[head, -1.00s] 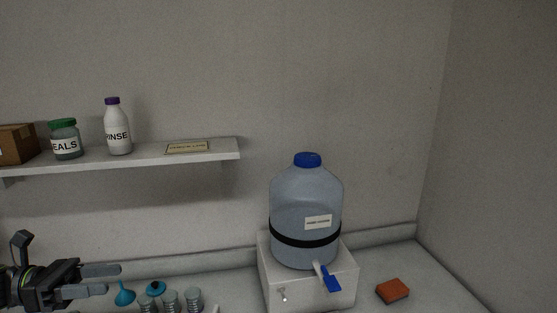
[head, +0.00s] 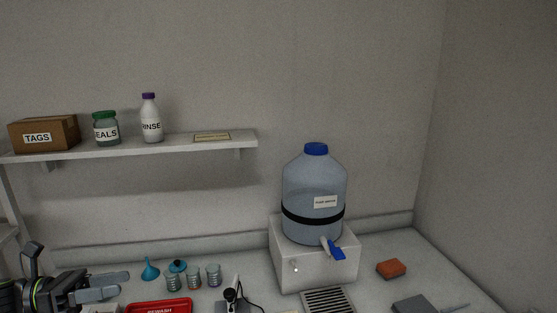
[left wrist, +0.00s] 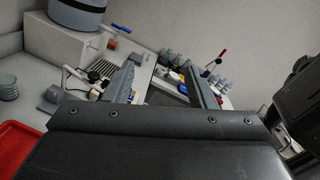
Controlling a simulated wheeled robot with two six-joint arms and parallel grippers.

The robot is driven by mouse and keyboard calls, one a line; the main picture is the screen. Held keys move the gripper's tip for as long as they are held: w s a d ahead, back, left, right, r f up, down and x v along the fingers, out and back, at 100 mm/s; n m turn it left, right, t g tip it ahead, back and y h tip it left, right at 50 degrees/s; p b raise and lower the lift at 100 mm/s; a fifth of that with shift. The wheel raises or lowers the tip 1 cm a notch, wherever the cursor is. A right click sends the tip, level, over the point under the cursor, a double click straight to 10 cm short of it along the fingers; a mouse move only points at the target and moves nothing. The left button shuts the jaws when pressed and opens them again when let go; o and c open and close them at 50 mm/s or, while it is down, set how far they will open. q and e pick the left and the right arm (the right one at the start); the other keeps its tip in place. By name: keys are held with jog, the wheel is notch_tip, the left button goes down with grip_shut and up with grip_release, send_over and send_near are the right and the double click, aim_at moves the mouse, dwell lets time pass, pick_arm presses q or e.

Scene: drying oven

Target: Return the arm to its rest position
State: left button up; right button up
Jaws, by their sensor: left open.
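My left gripper (head: 108,286) shows at the lower left of the head view, held above the left part of the bench. Its two fingers point right and stand apart with nothing between them. In the left wrist view the fingers (left wrist: 165,82) are also apart and empty, with the cluttered bench beyond them. The right gripper does not show in the head view.
A water jug (head: 314,185) stands on a white block (head: 308,268). Several small jars (head: 193,278), a blue funnel (head: 150,269) and a red tray (head: 160,307) are near my left gripper. A shelf (head: 180,145) hangs above. An orange sponge (head: 391,268) lies at right.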

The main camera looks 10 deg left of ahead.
pick_arm(q)
notch_tip(320, 180, down, 18)
jog(key=d+n+t+y, duration=0.2)
jog(key=n+t+y, duration=0.3)
jog(key=n+y, duration=1.45)
jog(key=s+d+f+n+g+h, duration=0.1)
jog(key=s+d+f+n+g, duration=0.35)
jog(key=s+n, duration=0.6)
jog(key=s+d+f+n+g+h, duration=0.2)
jog(key=s+d+f+n+g, duration=0.35)
jog(key=n, duration=0.85)
notch_tip(320, 180, down, 35)
jog(key=s+a+g+b, duration=0.2)
jog(key=b, duration=0.8)
jog(key=s+f+b, duration=0.4)
jog(key=s+f, duration=0.3)
jog(key=f, duration=0.4)
jog(key=s+d+f+g+b, duration=0.1)
jog(key=s+f+b, duration=0.3)
jog(key=s+f, duration=0.3)
notch_tip(320, 180, down, 4)
jog(key=shift+s+f, duration=0.15)
jog(key=shift+s, duration=0.25)
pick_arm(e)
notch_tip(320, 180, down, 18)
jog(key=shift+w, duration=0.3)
